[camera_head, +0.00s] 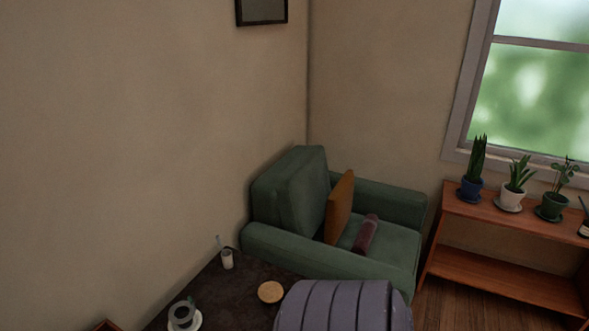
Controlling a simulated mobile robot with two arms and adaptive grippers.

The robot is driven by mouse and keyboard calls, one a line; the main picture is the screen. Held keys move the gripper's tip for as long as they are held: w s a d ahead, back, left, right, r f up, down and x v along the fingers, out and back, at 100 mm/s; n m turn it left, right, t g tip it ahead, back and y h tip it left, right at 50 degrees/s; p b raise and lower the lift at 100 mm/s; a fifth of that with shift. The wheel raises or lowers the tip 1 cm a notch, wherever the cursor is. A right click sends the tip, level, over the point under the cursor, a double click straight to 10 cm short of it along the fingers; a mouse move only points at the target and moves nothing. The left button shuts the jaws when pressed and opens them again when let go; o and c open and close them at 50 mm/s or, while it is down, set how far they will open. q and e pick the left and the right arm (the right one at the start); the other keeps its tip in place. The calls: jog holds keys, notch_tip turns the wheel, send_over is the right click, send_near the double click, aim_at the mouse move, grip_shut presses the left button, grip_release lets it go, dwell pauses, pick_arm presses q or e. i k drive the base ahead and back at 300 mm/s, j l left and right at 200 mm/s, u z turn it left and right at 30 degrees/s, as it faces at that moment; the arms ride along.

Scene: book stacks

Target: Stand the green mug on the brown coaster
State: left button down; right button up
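A round tan disc (271,292), which may be the brown coaster, lies flat on the dark table (238,290) at the bottom of the head view. Its top looks bare. At the lower left of the table, a small greyish mug-like vessel (183,312) stands on a white saucer (196,322). Its colour is too dull to tell whether it is the green mug. I see no other mug on the visible part of the table. Neither of my grippers is in view.
A white cup (227,260) with a thin stick stands near the wall. A large grey ribbed form (330,308) hides the table's right part. A green armchair (385,205) stands behind. A low wooden shelf (500,275) holds potted plants.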

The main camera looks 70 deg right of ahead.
aim_at(265, 292)
jog(key=l+z, duration=0.45)
jog(key=i+l+z, duration=0.1)
jog(key=l+z, duration=0.35)
jog(key=i+l+z, duration=0.15)
jog(key=z, duration=0.3)
jog(key=i+l, duration=0.2)
jog(key=l, duration=0.2)
jog(key=i+l+z, duration=0.1)
jog(key=l, duration=0.35)
jog(key=i+l, duration=0.35)
